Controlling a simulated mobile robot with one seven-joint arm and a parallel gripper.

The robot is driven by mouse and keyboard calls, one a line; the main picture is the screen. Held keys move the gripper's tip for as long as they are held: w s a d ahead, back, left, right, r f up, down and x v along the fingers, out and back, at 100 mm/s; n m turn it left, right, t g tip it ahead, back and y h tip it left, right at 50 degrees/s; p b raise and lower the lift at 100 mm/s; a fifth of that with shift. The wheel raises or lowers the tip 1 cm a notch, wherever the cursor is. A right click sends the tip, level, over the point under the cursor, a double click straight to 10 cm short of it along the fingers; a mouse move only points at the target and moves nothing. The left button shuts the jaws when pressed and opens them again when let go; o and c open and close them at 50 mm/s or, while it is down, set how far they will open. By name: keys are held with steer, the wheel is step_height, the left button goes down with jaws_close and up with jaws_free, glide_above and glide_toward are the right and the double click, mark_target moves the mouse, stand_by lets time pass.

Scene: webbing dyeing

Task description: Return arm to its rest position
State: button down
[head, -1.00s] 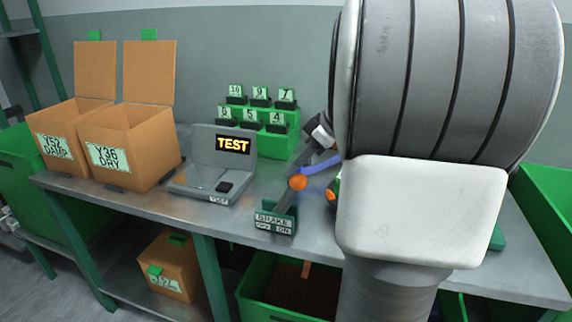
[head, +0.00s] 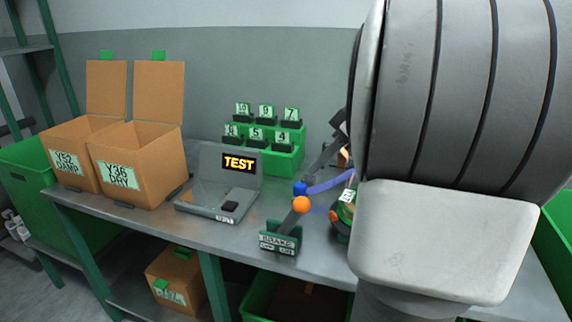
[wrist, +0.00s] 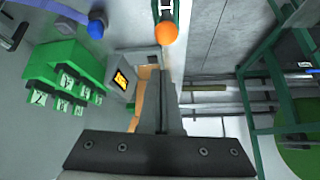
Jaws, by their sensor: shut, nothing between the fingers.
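My arm (head: 450,100) fills the right of the head view, a grey ribbed link above a white block. It hides the right part of the bench. I cannot make out my gripper in the head view. In the wrist view my gripper (wrist: 168,82) is shut and empty, its fingers pointing up the picture from a dark bolted bar. The tips appear apart from the orange knob (wrist: 166,32) above them and the blue knob (wrist: 95,29) to their left.
On the bench (head: 150,225) stand two open cartons (head: 138,165), a tester (head: 217,190) reading TEST, a green tag rack (head: 285,160) and a BRAKE block (head: 280,240) with an orange-knobbed lever (head: 302,204). A green bin (head: 262,295) is below. The bench's front strip is clear.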

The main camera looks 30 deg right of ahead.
steer(key=shift+s+d+r, duration=0.3)
steer(key=shift+s+r, duration=0.1)
steer(key=shift+s, duration=0.1)
steer(key=w+a+f+n+g+b, duration=0.1)
steer(key=w+a+f+g, duration=0.25)
steer(key=a+f, duration=0.5)
steer(key=s+a+f+m+h+b, duration=0.1)
steer(key=s+a, duration=0.3)
steer(key=a, duration=0.3)
steer(key=s+a+f+m+h+b, duration=0.1)
steer(key=s+a+f, duration=0.15)
steer(key=a, duration=0.45)
steer(key=s+a+r+m+t+h+p, duration=0.2)
steer(key=s+r+m+t+p, duration=0.15)
steer(key=s+r, duration=0.35)
step_height(320, 180, up, 19)
steer(key=s+p, duration=0.1)
steer(key=p, duration=1.8)
steer(key=shift+f+m+g, duration=0.15)
steer(key=shift+m+g, duration=0.15)
steer(key=shift+m, duration=0.05)
steer(key=shift+s, duration=0.1)
